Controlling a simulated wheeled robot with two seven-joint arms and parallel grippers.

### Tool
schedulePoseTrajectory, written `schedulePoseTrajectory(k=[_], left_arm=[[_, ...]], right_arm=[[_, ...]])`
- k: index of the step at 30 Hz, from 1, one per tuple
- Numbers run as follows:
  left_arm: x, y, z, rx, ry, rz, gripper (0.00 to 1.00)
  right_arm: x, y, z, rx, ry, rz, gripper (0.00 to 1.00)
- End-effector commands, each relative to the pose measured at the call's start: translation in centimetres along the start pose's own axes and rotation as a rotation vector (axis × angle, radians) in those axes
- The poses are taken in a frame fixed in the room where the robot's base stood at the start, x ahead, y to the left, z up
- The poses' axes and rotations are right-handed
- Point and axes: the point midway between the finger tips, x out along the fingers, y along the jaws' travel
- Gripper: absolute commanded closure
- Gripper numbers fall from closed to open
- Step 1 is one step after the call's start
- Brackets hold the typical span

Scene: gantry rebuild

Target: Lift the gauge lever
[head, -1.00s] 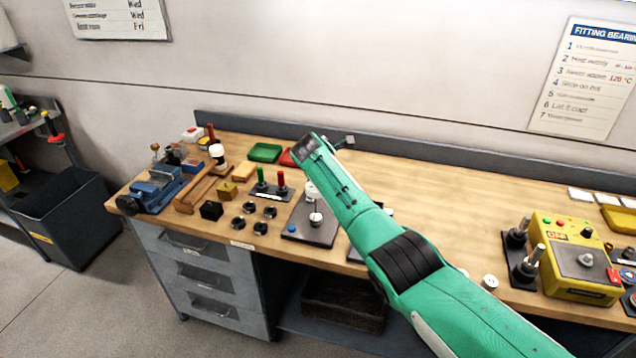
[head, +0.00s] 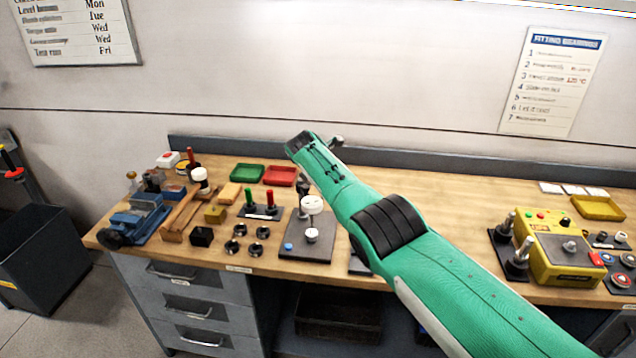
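The gauge (head: 312,205) has a white round dial on a dark grey base plate (head: 300,249) near the middle of the bench. A small white-topped piece (head: 312,235) and a blue button (head: 288,246) are on the plate. My green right arm comes in from the lower right, and its wrist is above and behind the dial in the picture. A small dark part (head: 304,187) shows below the wrist, beside the dial; I cannot tell whether it is gripper or gauge stand. The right fingers are not clear, and the lever cannot be made out. My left gripper is out of view.
Left of the gauge are a red-and-green-handled block (head: 260,211), several dark round parts (head: 240,229), a mallet (head: 190,206) and a blue vise (head: 134,220). Green (head: 247,173) and red (head: 280,176) trays lie behind. A yellow control box (head: 558,250) stands at right.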

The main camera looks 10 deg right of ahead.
Motion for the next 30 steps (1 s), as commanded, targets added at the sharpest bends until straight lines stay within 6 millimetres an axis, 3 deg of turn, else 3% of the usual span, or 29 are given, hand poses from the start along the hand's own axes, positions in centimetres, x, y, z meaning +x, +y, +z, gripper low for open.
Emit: schedulePoseTrajectory(k=[11,12,15,24,30], left_arm=[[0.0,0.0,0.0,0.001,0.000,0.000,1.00],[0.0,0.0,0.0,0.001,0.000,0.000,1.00],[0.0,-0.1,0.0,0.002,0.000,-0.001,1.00],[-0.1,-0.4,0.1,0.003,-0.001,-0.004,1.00],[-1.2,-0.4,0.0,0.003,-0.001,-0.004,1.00]], right_arm=[[0.0,0.0,0.0,0.000,0.003,0.001,1.00],[0.0,0.0,0.0,0.000,0.003,0.001,0.79],[0.0,0.0,0.0,0.000,0.003,0.001,0.61],[-0.1,0.0,0.0,0.000,0.002,0.000,0.61],[-1.0,0.1,0.2,0.000,0.002,0.000,0.61]])
